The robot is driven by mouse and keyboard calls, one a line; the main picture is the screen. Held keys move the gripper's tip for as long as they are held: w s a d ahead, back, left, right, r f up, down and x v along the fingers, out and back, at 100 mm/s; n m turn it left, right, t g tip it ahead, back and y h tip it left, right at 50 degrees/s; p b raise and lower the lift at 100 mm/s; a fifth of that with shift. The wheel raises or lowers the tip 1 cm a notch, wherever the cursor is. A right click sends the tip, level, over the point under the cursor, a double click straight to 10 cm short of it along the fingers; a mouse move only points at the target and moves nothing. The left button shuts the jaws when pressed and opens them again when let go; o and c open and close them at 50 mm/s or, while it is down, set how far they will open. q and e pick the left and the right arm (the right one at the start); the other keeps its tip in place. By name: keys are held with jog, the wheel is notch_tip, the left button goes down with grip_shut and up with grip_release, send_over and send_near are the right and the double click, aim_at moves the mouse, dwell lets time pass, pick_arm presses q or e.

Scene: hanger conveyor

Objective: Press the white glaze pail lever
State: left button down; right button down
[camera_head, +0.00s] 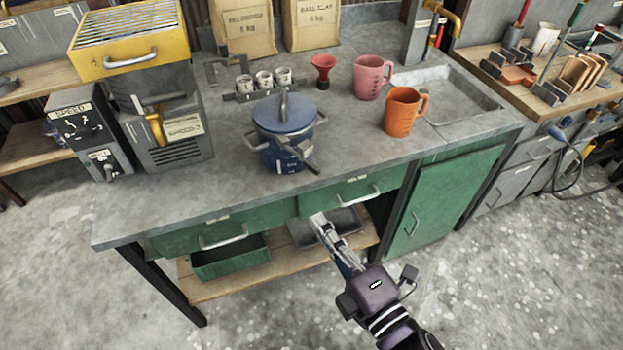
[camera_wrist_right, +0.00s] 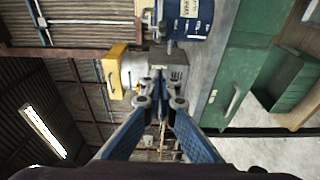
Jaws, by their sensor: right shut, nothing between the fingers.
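A blue pail (camera_head: 287,132) with a lid and top handle stands upright on the grey bench near its front edge. A dark lever (camera_head: 301,157) sticks out from its front right side. In the right wrist view the pail (camera_wrist_right: 192,20) and its labelled side show at the top, turned sideways, with the lever (camera_wrist_right: 170,28) beside it. My right gripper (camera_head: 318,219) is shut and empty, in front of the bench's green drawers, below and apart from the lever. Its fingers (camera_wrist_right: 159,76) meet in the wrist view. My left gripper is not in view.
Small cups (camera_head: 264,80), a red funnel (camera_head: 323,70), a pink mug (camera_head: 371,77) and an orange mug (camera_head: 404,111) stand behind and right of the pail. A machine with a yellow top (camera_head: 130,40) stands left. Bench space between it and the pail is clear.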

jog(key=w+a+p, duration=0.1)
jog(key=w+p, duration=0.3)
jog(key=w, duration=0.7)
jog(key=shift+a, duration=0.25)
jog(key=shift+w+d, duration=0.1)
